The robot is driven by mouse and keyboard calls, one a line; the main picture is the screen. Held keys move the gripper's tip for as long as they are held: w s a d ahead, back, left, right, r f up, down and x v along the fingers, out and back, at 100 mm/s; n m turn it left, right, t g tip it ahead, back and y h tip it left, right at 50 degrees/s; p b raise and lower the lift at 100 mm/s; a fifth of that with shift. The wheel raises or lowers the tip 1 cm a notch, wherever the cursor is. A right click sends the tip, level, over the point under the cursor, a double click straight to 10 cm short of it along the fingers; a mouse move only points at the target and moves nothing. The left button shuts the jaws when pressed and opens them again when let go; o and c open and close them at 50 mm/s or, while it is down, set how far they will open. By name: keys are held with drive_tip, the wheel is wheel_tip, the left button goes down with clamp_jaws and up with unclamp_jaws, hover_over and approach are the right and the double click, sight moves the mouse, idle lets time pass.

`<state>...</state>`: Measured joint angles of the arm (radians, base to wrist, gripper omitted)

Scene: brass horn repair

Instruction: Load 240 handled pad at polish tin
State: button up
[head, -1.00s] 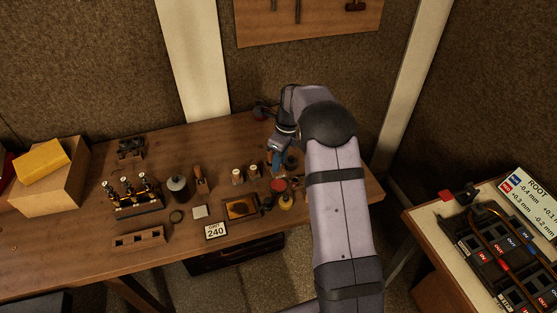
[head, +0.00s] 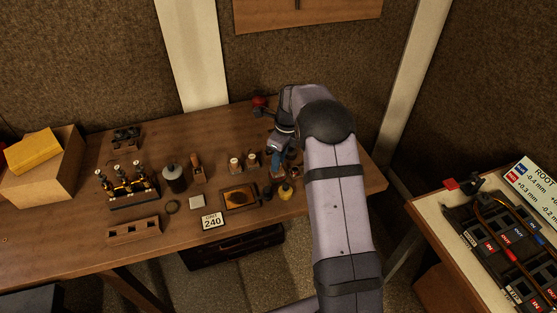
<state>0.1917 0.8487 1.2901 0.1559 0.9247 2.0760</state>
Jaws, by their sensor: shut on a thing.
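My gripper (head: 277,158) is at the right part of the bench, pointing down, just behind the small yellow-topped pot (head: 285,191). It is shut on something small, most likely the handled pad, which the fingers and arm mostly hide. The red-topped tin by the pot is now largely covered by the gripper, so I cannot tell whether the held thing touches it.
A dark tray with an amber inside (head: 240,198) lies left of the gripper. Two small pale-topped jars (head: 243,161) stand behind it. A side table (head: 450,220) is at right.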

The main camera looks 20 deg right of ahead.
drive_tip(key=shift+f, duration=0.5)
idle(1.0)
drive_tip(key=shift+s+f, duration=0.1)
idle(1.6)
drive_tip(key=shift+r+p, duration=2.95)
drive_tip(key=shift+r, duration=0.65)
drive_tip(key=s+a+f+n+g+b, duration=0.1)
drive_tip(key=s+a+f+n+b, duration=0.1)
drive_tip(key=s+n, duration=0.6)
drive_tip(key=s+a+f+n+g+h+b, duration=0.1)
drive_tip(key=s+a+n, duration=0.4)
drive_tip(key=n, duration=1.4)
drive_tip(key=s+g+b, duration=0.1)
drive_tip(key=s, duration=0.3)
drive_tip(key=shift+a+f, duration=0.15)
drive_tip(key=shift+f, duration=0.25)
